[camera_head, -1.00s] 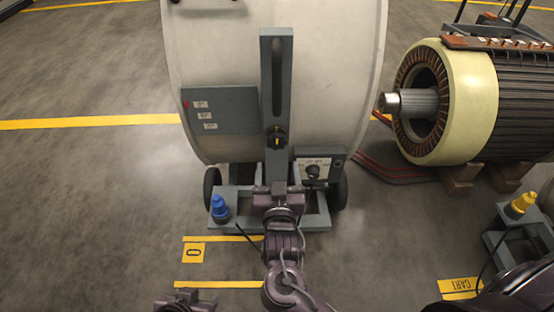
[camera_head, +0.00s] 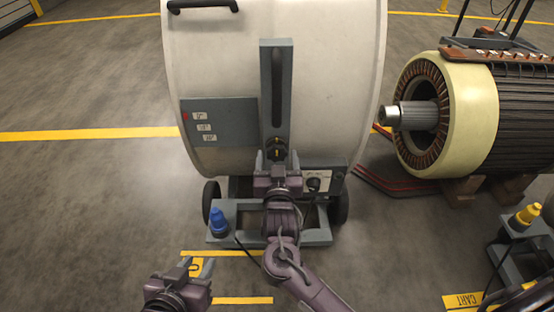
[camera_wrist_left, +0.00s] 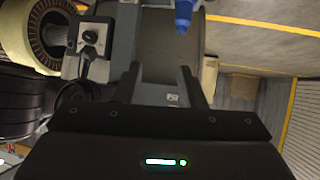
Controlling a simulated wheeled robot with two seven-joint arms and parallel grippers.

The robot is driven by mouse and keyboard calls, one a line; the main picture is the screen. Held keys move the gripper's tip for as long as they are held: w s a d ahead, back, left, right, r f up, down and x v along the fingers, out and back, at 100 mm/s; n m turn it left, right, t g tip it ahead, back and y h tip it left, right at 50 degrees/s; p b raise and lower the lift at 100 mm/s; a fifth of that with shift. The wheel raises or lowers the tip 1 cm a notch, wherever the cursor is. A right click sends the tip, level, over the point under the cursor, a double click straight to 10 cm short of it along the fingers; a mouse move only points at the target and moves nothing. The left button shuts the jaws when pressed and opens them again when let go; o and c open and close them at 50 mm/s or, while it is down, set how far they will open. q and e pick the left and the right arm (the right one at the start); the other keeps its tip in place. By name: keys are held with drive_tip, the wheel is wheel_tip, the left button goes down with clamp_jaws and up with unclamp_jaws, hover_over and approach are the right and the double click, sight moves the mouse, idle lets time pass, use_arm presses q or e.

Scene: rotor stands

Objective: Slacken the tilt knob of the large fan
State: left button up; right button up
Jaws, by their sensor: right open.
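The large fan (camera_head: 330,80) is a big pale drum on a grey wheeled base. A grey upright bracket (camera_head: 277,70) with a dark slot runs down its front. The dark tilt knob (camera_head: 276,148) with a yellow mark sits low on this bracket. My right gripper (camera_head: 278,157) is open just below the knob, its fingers to either side of the knob's lower part; contact cannot be told. My left gripper (camera_head: 197,265) is open and empty, low over the floor in front of the base. Its spread fingers also show in the left wrist view (camera_wrist_left: 160,70).
A control box (camera_head: 318,181) with a dial is right of my right gripper, partly hidden; it also shows in the left wrist view (camera_wrist_left: 93,38). A blue connector (camera_head: 218,222) stands on the base's left. A copper-wound machine (camera_head: 455,115) lies at right. Floor at left is clear.

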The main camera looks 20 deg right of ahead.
drive_tip(key=c, duration=1)
